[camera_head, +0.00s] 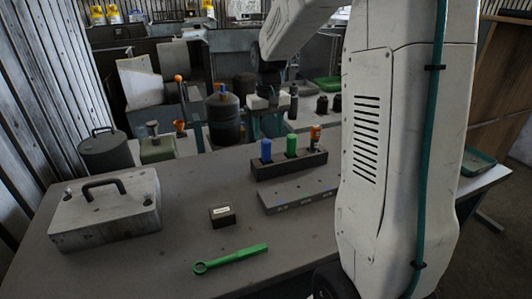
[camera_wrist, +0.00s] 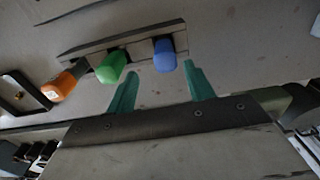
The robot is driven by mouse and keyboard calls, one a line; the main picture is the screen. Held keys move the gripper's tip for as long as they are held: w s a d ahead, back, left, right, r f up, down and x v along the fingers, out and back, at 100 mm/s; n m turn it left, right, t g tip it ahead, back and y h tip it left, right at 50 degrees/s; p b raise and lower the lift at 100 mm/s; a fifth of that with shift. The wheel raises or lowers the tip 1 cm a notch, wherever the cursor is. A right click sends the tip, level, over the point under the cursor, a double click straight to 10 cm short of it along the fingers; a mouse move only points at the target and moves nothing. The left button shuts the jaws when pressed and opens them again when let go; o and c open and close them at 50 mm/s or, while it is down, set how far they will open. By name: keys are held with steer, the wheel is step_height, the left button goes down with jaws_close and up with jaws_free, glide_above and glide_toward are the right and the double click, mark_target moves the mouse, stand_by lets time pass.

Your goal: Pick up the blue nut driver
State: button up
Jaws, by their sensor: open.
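The blue nut driver (camera_head: 266,150) stands upright at the left end of a dark rack (camera_head: 262,174), with its handle showing and its shaft hidden. A green-handled driver (camera_head: 291,145) and an orange-handled driver (camera_head: 315,136) stand beside it. My gripper (camera_head: 268,130) is behind the rack in the head view, with its teal fingers partly hidden. In the wrist view the fingers (camera_wrist: 161,70) are open and empty. The blue handle (camera_wrist: 165,56) lies between the fingertips in the picture, with the green handle (camera_wrist: 112,67) just left; contact cannot be told.
A grey labelled block (camera_head: 300,196) lies in front of the rack. A green wrench (camera_head: 230,259), a small dark box (camera_head: 222,216) and a grey case with a handle (camera_head: 105,212) are on the table (camera_head: 170,264). Bare tabletop lies between them.

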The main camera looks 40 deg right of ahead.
mark_target(266, 151)
steer(key=f, duration=0.5)
steer(key=a+f, duration=0.1)
steer(key=f, duration=0.1)
steer(key=shift+f, duration=0.15)
steer(key=shift+c, duration=0.3)
jaws_close()
